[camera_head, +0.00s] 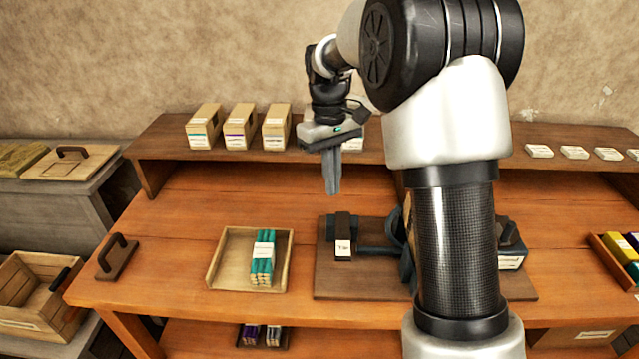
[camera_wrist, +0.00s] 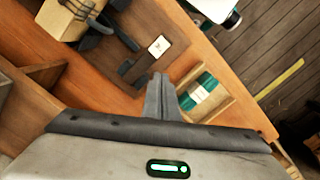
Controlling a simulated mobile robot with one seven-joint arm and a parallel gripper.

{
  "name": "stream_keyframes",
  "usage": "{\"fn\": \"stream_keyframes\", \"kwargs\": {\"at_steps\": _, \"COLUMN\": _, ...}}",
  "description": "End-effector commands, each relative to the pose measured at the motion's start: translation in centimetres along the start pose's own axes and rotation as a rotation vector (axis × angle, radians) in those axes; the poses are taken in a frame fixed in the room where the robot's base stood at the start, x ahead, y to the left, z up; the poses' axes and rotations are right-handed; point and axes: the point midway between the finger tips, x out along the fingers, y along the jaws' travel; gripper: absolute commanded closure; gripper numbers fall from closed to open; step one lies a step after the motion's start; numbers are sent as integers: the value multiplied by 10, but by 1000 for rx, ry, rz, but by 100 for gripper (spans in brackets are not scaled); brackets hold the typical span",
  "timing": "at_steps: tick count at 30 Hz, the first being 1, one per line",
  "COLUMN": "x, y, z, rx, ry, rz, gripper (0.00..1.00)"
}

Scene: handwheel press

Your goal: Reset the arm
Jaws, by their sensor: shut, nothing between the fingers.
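My gripper (camera_head: 332,190) points down above the workbench (camera_head: 190,215), between the wooden tray and the press. Its fingers are together with nothing between them. In the wrist view the closed fingers (camera_wrist: 160,82) show at the middle, with the bench beyond them. My arm stands in front of the right part of the press (camera_head: 340,285) and hides much of it. The press has a dark base board and a dark block with a white label (camera_head: 343,248).
A wooden tray (camera_head: 216,268) holds teal bundled sticks (camera_head: 263,258). Several labelled boxes (camera_head: 240,127) stand on the raised back shelf, close to my gripper. A dark handled piece (camera_head: 117,257) lies at the bench's left. An open crate (camera_head: 35,290) stands lower left.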

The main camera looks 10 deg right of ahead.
Motion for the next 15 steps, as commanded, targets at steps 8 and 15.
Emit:
{"fn": "stream_keyframes", "kwargs": {"at_steps": 8, "x": -40, "y": -8, "z": 26, "rx": 43, "ry": 61, "rz": 23, "gripper": 100}}
{"fn": "stream_keyframes", "kwargs": {"at_steps": 15, "x": -105, "y": -31, "z": 97, "rx": 153, "ry": 204, "rz": 63, "gripper": 100}}
